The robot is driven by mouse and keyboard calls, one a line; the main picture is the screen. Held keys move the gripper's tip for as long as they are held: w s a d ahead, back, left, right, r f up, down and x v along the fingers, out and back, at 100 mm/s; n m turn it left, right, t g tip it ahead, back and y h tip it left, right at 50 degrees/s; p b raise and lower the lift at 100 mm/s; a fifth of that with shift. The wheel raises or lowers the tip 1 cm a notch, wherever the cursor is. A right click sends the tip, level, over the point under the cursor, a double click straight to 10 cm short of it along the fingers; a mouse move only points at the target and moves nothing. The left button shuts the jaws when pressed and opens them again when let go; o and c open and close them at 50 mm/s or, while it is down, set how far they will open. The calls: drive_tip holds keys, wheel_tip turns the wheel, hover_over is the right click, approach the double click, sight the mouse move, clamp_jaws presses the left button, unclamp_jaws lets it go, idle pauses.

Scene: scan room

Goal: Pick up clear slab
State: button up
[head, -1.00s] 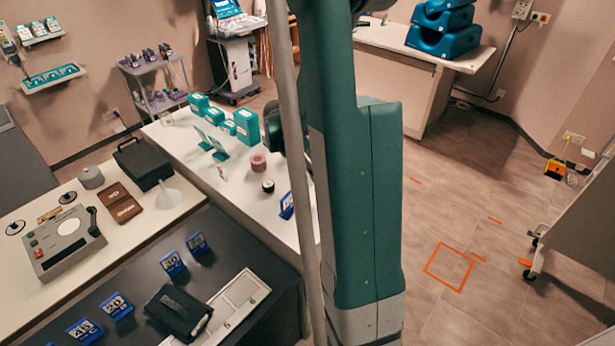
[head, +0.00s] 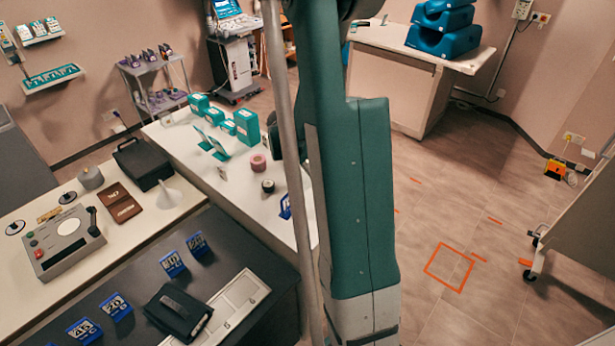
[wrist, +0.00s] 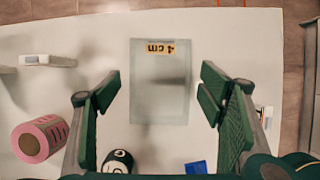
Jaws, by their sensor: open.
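The clear slab (wrist: 160,95) lies flat on the white table in the wrist view, a see-through rectangle with a yellow "4 cm" label at its far edge. My gripper (wrist: 158,92) is open, its two green fingers pointing toward the slab, one on each side of it in the picture. Nothing is between the fingers except the view of the slab, and I cannot tell the height above it. In the head view my arm hides the slab and most of the gripper.
A pink roll (wrist: 40,138) lies left of the fingers, and a black-and-white round item (wrist: 118,161) and a blue block (wrist: 195,167) are close below. The white table (head: 228,187) also holds teal boxes (head: 246,126). Table surface around the slab is mostly clear.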

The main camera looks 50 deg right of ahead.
drive_tip(key=shift+d+f, duration=0.2)
drive_tip(key=shift+f, duration=0.35)
drive_tip(key=c, duration=1.2)
